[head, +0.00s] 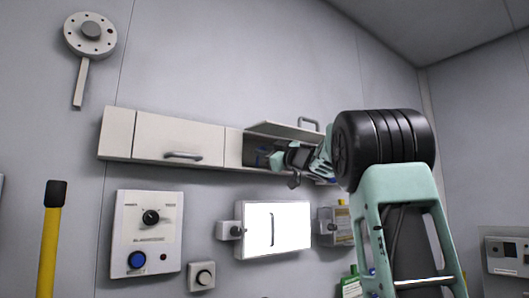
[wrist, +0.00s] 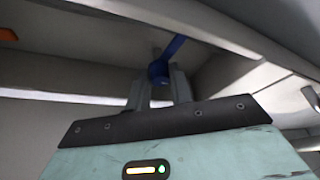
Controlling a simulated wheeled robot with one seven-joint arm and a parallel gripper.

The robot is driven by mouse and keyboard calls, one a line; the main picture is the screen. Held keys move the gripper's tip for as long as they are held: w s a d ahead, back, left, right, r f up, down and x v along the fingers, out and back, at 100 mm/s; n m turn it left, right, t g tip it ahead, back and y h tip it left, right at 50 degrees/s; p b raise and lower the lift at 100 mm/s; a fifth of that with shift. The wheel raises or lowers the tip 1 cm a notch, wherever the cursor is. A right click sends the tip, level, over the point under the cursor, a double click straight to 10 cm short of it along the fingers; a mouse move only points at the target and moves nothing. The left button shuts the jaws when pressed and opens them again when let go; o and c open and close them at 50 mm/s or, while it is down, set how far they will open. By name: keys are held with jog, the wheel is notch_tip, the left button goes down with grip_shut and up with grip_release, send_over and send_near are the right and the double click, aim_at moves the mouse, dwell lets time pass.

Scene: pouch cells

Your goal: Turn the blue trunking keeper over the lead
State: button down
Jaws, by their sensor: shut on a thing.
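The blue trunking keeper (wrist: 160,68) shows in the wrist view, just beyond my fingertips, under a pale surface. A blue arm of it slants up and to the right. My gripper (wrist: 159,84) is shut on the keeper, with one grey finger on either side. In the head view my gripper (head: 277,161) reaches into the wall cabinet under its raised flap. A small dark blue patch (head: 262,158) shows beside it there, too small to make out. I cannot make out the lead in either view; the fingers and cabinet hide part of the area.
The cabinet (head: 117,132) has a closed door on the left and a raised flap (head: 285,131) above my gripper. Below are a control panel (head: 170,208) and a bright white box (head: 290,228). Cabinet walls and edges (wrist: 245,77) lie close around my gripper.

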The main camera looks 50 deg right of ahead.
jog(key=shift+d+f+n+g+y, duration=0.15)
jog(key=shift+n+g+y, duration=0.15)
jog(key=shift+n+y, duration=0.8)
jog(key=shift+n+h, duration=0.4)
jog(key=shift+n, duration=0.1)
jog(key=c, duration=1.3)
grip_release()
jog(key=shift+o, duration=0.2)
jog(key=b+v, duration=0.7)
jog(key=v, duration=1)
jog(key=shift+s+b, duration=0.25)
jog(key=shift+b, duration=0.05)
